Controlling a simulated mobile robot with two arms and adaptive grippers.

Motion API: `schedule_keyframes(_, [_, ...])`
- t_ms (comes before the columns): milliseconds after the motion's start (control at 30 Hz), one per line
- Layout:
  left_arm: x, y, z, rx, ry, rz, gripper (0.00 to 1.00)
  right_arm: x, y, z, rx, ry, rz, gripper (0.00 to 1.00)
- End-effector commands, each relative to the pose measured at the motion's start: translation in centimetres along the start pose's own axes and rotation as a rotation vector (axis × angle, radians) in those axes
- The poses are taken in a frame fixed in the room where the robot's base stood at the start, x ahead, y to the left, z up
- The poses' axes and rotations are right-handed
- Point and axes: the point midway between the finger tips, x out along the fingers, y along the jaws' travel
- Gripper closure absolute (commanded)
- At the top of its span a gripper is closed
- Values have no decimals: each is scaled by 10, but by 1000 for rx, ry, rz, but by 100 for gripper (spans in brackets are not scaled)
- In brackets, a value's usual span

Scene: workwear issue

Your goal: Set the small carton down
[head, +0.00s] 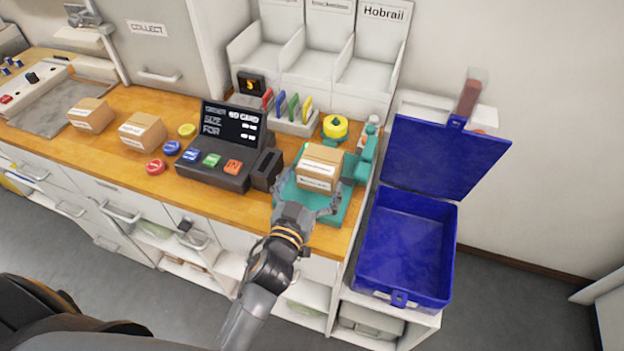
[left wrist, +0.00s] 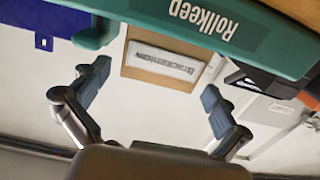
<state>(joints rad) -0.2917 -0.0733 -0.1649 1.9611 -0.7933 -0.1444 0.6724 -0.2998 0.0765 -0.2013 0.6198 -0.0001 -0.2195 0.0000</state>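The small carton (head: 319,168) is a brown box with white labels. It appears to rest on the teal Rollkeep stand (head: 330,212) at the counter's right end. My left gripper (head: 309,207) is in front of the carton, low over the stand's near side. In the left wrist view, which looks upside down, the carton (left wrist: 165,58) sits against the teal stand (left wrist: 215,22). It lies beyond my left gripper's two spread fingers (left wrist: 155,92), with clear gaps on both sides. My right gripper is not in view.
An open blue case (head: 407,240) stands right of the counter, its lid (head: 445,155) raised. A dark register with a screen (head: 230,125) is left of the stand. Two other cartons (head: 143,131) (head: 91,114) sit farther left. A yellow-topped object (head: 335,127) is behind the carton.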

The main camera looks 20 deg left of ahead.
Motion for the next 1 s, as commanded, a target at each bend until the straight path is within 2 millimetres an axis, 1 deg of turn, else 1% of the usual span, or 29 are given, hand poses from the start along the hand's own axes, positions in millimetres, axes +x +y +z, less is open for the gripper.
schedule_keyframes(233, [0,0,-3,1,1,0,0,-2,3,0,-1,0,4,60])
schedule_keyframes(367, [0,0,-17,3,2,1,0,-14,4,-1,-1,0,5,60])
schedule_keyframes(433, [-12,0,-9,0,-3,0,0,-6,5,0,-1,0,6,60])
schedule_keyframes(467, [-19,0,-8,0,-3,0,0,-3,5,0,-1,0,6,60])
schedule_keyframes(700, [-74,0,-7,-1,-4,-1,0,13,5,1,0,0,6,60])
schedule_keyframes(800, [-93,0,-9,-1,-3,-1,0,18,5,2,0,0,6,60])
schedule_keyframes(900, [-106,0,-9,-1,-2,0,0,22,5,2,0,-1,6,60])
schedule_keyframes(1000, [-115,0,-11,-2,-1,-1,0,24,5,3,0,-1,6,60])
